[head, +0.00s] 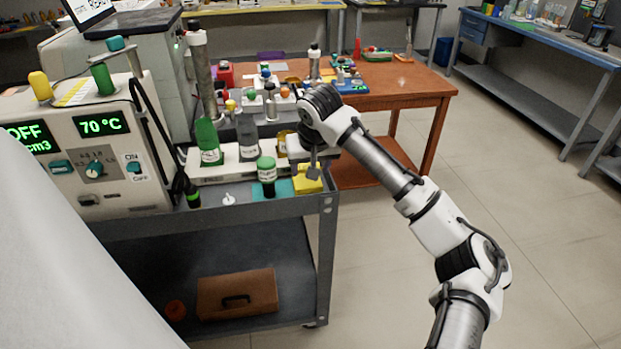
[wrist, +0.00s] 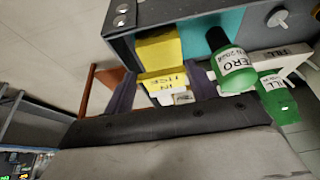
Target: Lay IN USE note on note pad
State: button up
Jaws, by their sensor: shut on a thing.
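The yellow note pad (wrist: 158,50) lies just beyond the note at the corner of the cart top. It also shows in the head view (head: 304,185), below my gripper (head: 314,168). The note and pad overlap in the picture; I cannot tell whether they touch. In the head view the note cannot be told apart from the pad.
A teal mat (head: 284,188) lies beside the pad. A green FILL bottle (wrist: 278,98) is farther right. The grey cart edge (head: 325,200) borders the pad; open floor lies right.

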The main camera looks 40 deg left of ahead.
aim_at(309, 187)
jog(key=shift+f, duration=2.05)
jog(key=o, duration=0.9)
jog(key=shift+f, duration=0.1)
